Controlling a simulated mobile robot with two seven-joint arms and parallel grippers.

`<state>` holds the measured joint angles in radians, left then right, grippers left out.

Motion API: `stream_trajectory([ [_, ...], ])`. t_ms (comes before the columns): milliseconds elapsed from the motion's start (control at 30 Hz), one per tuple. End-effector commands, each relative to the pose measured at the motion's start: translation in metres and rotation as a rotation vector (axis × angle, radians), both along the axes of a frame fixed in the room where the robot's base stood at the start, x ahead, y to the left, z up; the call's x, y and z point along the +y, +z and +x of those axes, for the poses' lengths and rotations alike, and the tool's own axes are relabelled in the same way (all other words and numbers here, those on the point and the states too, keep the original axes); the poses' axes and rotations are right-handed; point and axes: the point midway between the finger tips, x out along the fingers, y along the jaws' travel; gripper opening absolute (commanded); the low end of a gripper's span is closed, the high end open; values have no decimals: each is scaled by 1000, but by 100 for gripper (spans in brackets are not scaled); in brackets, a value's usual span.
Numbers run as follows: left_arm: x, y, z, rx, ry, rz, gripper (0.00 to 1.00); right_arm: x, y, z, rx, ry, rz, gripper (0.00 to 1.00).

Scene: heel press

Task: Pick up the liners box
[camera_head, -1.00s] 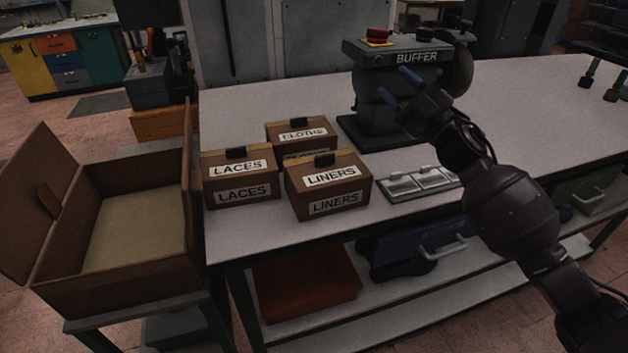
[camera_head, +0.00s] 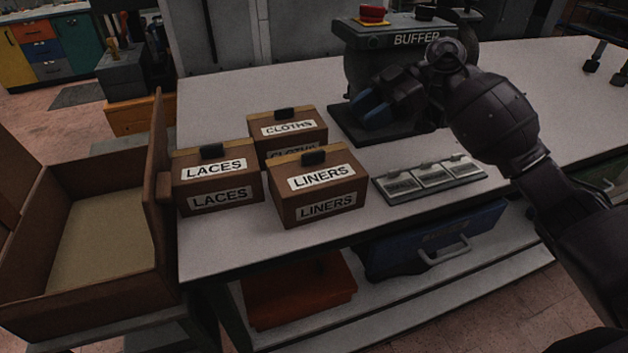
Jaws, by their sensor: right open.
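The liners box (camera_head: 322,203) is a brown box with white LINERS labels on its lid and front and a dark handle on top. It stands upright on the grey table, nearest its front edge among the three boxes. My right gripper (camera_head: 366,106) is open and empty, with blue fingertips pointing left. It is above and to the right of the liners box, in front of the buffer machine, apart from the box. My left gripper is not in view.
The laces box (camera_head: 220,197) is just left of the liners box, and the cloths box (camera_head: 288,128) is close behind it. The buffer machine (camera_head: 392,40) stands behind my right gripper. A labelled tray (camera_head: 430,178) lies to the right. An open carton (camera_head: 85,290) stands left of the table (camera_head: 225,248).

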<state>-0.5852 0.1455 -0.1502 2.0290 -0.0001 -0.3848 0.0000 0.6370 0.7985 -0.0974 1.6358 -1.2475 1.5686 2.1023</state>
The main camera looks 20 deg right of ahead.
Motion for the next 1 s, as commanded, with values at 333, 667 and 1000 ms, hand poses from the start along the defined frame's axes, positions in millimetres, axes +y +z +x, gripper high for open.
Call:
stream_trajectory([
  [333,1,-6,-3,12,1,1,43,33,-19,-2,28,-12,4,43],
  [667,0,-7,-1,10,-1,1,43,54,-30,-4,27,-13,5,43],
  [1000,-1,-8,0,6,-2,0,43,88,-53,-10,26,-13,5,43],
])
